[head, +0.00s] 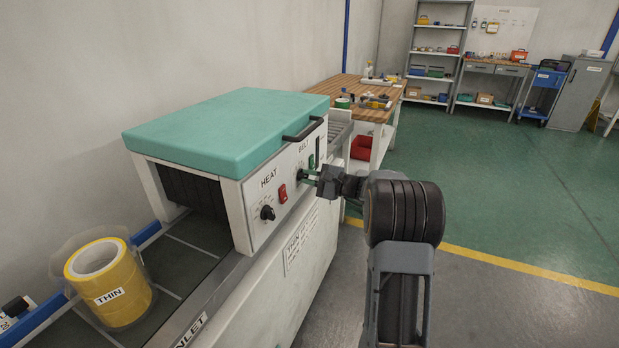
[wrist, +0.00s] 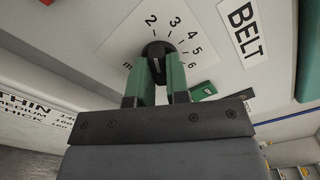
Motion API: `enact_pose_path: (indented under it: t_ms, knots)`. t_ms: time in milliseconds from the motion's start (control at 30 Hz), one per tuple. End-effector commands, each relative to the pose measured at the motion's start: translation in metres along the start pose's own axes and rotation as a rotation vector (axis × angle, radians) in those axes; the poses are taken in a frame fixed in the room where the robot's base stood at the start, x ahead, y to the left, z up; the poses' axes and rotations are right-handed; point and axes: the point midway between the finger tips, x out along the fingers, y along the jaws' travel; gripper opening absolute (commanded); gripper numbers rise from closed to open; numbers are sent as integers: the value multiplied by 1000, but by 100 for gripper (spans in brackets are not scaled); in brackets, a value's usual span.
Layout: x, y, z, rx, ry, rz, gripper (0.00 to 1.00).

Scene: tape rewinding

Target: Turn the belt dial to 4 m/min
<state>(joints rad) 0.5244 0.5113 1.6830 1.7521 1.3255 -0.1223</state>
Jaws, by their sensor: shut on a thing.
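The belt dial is a black round knob (wrist: 157,50) on a white scale plate marked 2 to 6 in the wrist view. My gripper (wrist: 159,78) has its two green fingers on either side of the knob, shut on it. The knob's pointer is too small to read for certain. The BELT label (wrist: 243,32) is to the right of the scale. In the head view my gripper (head: 309,177) reaches the machine's front panel from the right, at the belt dial (head: 299,175) below the BELT lettering.
The heat dial (head: 267,212) and a red switch (head: 283,193) are left of the belt dial. A green switch (wrist: 203,91) is close by my right finger. A yellow THIN tape roll (head: 105,285) stands on the inlet belt. Open green floor (head: 500,180) lies to the right.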

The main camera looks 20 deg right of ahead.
Motion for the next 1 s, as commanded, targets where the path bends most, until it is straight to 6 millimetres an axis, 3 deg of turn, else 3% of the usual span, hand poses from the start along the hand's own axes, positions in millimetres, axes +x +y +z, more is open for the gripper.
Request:
enact_pose_path:
  t_ms: [100, 467, 1000]
  knots:
    - [0, 0, 0, 0, 0, 0, 0]
    - [0, -1, 1, 48, 0, 1, 0]
    - [0, -4, 2, 497, 2, 1, 0]
